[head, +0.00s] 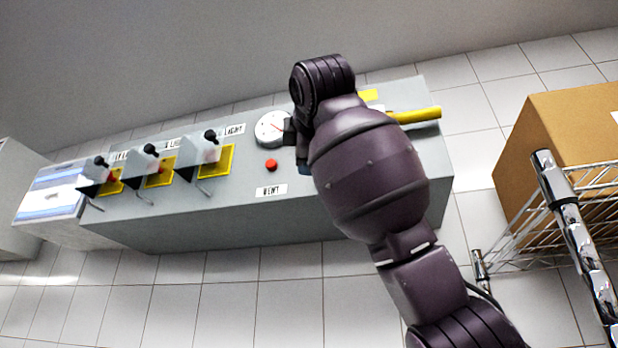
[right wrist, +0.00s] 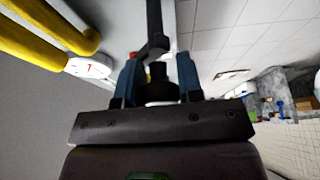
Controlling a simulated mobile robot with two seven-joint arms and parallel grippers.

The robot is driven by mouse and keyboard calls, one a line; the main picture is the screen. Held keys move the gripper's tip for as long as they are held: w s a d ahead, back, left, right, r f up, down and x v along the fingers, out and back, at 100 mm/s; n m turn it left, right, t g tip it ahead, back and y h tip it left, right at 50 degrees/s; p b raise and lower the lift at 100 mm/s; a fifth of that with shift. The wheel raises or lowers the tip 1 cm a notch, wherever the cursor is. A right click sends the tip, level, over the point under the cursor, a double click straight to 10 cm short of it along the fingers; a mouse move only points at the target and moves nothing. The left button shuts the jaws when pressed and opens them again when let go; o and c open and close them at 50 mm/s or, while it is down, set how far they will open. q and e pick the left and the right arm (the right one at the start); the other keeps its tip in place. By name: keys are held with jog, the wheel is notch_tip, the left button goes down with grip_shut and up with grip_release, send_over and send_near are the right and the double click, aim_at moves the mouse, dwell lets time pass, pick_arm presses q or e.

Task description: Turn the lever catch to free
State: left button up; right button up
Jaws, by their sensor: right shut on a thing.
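My right gripper (right wrist: 159,72) is shut on a black knob (right wrist: 159,90) between its blue fingers in the right wrist view. A dark bent bar (right wrist: 154,30) runs up from just beyond the knob. I cannot tell for certain that this is the lever catch. In the head view my right arm comes in from the lower right over the grey console (head: 225,225). It covers the held part and most of the gripper, whose dark edge shows beside the gauge. My left gripper is not in view.
The console top bears a round white gauge (head: 270,129), a red button (head: 271,164) and a yellow bar (head: 420,115). Several black-knobbed levers on yellow plates (head: 216,161) stand to the left. A cardboard box (head: 560,135) and wire rack (head: 560,215) are at right.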

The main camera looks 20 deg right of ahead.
jog(key=shift+d+r, duration=0.1)
jog(key=o, duration=0.7)
jog(key=shift+c, duration=0.2)
jog(key=shift+o, duration=1.3)
jog(key=shift+w, duration=0.1)
jog(key=b+v, duration=0.4)
jog(key=v, duration=0.6)
jog(key=shift+s, duration=0.4)
